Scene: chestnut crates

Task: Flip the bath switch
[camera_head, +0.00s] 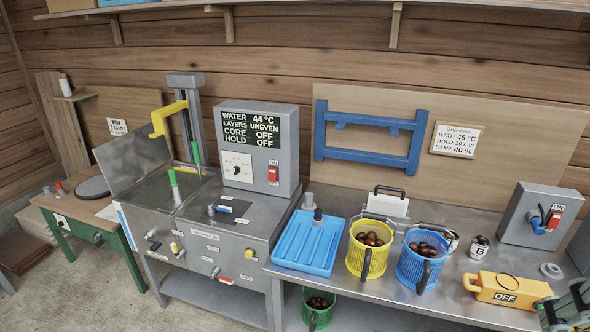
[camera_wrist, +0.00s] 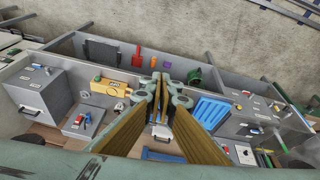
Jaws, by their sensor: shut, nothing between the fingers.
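The steel bath (camera_head: 172,215) stands left of centre in the head view. A grey control box (camera_head: 285,130) sits at its right, with a display reading water 44 °C, layers uneven, core off, hold off. On its front are a white dial (camera_head: 237,166) and a red rocker switch (camera_head: 272,173) with ON printed by it. A second red switch (camera_head: 554,219), also by an ON label, is on a grey box (camera_head: 520,215) at the far right. I cannot tell which the task means. My gripper (camera_wrist: 159,84) is shut and empty; part shows at the lower right of the head view, far from the bath.
A blue tray (camera_head: 311,240), yellow bucket (camera_head: 366,262) and blue bucket (camera_head: 419,275) of chestnuts stand on the steel bench. A yellow box marked OFF (camera_head: 497,287) lies near my gripper. A blue frame (camera_head: 362,153) stands at the back.

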